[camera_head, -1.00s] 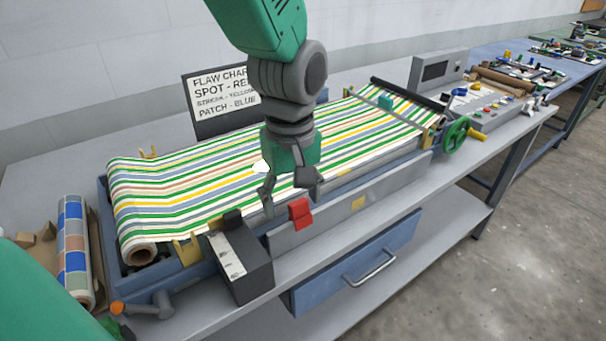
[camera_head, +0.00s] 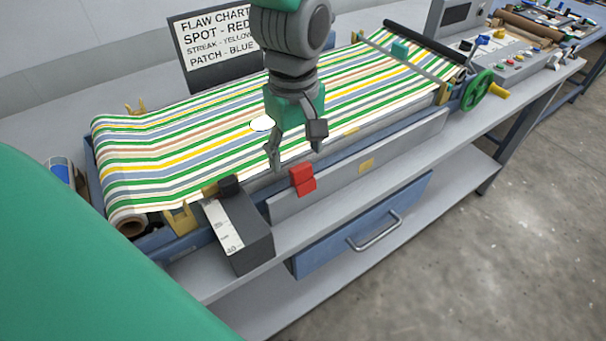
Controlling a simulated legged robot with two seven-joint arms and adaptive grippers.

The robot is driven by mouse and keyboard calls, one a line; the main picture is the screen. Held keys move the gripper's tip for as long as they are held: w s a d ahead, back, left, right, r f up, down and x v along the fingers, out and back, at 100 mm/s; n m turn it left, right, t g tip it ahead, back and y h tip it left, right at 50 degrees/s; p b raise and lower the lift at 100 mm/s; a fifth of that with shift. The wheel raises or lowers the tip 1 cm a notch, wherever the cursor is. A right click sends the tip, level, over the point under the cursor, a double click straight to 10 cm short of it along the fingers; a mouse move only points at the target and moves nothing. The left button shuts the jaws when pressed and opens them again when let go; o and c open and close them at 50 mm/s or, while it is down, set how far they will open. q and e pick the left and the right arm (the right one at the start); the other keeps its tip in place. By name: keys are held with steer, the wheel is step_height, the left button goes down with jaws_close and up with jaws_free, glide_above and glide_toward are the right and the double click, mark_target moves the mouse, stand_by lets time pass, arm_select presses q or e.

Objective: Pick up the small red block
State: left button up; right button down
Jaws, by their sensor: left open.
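The small red block (camera_head: 303,179) sits at the upper edge of the grey front panel of the press, left of the panel's middle. It looks like two stacked red parts. My left gripper (camera_head: 296,155) hangs just above and behind the block in the picture, over the near edge of the striped sheet. Its two dark fingers are apart, with nothing between them. I cannot tell the exact gap in depth between the fingertips and the block. My right gripper is not in view.
A black box with a white scale (camera_head: 243,230) stands left of the block. The striped sheet (camera_head: 180,160) covers the press bed, with a white spot (camera_head: 262,123) on it. A green handwheel (camera_head: 478,91) is at the right. A flaw chart sign (camera_head: 215,45) stands behind.

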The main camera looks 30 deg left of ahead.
mark_target(303, 170)
arm_select(q)
steer(key=f, duration=0.4)
steer(key=shift+a, duration=0.4)
steer(key=d, duration=0.4)
steer(key=shift+r, duration=0.2)
steer(key=c, duration=1)
steer(key=shift+a, duration=0.5)
jaws_close()
steer(key=shift+a+f, duration=0.1)
steer(key=shift+a, duration=0.3)
steer(key=shift+d, duration=0.2)
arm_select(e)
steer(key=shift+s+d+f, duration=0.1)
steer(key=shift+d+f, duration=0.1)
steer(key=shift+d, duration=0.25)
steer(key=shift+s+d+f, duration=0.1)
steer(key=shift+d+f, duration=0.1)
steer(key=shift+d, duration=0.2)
